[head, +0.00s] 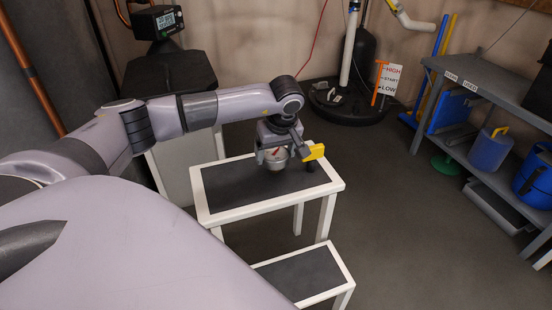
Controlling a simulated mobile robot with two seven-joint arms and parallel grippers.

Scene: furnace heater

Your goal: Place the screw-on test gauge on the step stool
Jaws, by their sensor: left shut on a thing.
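The step stool (232,188) has a white frame and dark treads, with a higher top step and a lower step in front. My left gripper (275,152) is over the top step, pointing down. It is shut on the test gauge (275,163), a small round silver gauge with a red mark on its face. The gauge is at or just above the dark tread; I cannot tell whether it touches. A yellow piece (314,152) with a dark lower part is beside the gripper, near the step's right rear edge. My right gripper is not in view.
A grey shelf unit (455,68) with blue containers (490,148) stands at the right. A black round base (348,103) with a white pipe stands behind the stool. A dark cabinet with a display (158,22) is at the back left. The floor right of the stool is clear.

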